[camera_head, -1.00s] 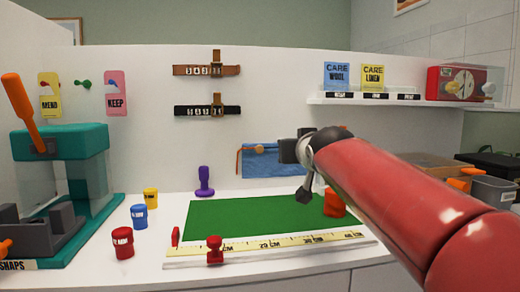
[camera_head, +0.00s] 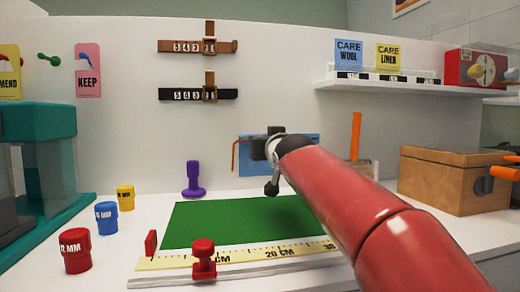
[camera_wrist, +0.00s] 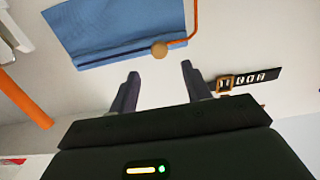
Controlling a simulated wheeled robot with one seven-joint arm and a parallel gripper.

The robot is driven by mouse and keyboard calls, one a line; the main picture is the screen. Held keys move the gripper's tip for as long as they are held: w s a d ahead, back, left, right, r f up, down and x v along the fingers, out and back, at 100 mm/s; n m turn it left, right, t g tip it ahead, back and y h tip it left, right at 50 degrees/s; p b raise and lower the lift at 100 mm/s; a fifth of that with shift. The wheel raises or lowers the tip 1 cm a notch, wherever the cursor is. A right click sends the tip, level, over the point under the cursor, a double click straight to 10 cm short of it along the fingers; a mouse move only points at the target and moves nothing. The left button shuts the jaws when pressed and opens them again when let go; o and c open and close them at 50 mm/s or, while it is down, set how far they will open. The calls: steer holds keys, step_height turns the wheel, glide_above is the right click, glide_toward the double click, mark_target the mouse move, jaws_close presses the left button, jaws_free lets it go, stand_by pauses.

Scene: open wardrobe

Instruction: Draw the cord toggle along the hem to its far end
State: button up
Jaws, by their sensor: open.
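A blue cloth (camera_head: 306,139) hangs on the white back panel, largely behind my gripper in the head view. An orange cord (camera_head: 234,155) hangs from its left end. In the wrist view the cloth (camera_wrist: 115,30) has a hem band along its edge, and the round tan toggle (camera_wrist: 159,50) sits on the hem near the corner where the cord (camera_wrist: 192,35) comes out. My gripper (camera_wrist: 160,70) is open and empty, its fingers pointing toward the toggle, which shows between and just beyond the fingertips. In the head view my gripper (camera_head: 262,150) hides the toggle.
A green mat (camera_head: 220,222) and a ruler (camera_head: 240,255) with a red slider (camera_head: 204,258) lie below. A purple peg (camera_head: 193,180) stands left of the cloth. An orange upright bar (camera_head: 355,136) and a wooden box (camera_head: 455,180) stand to the right. Two numbered straps hang above left.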

steer(key=p+x, duration=0.2)
steer(key=x, duration=0.5)
steer(key=shift+w, duration=0.15)
jaws_close()
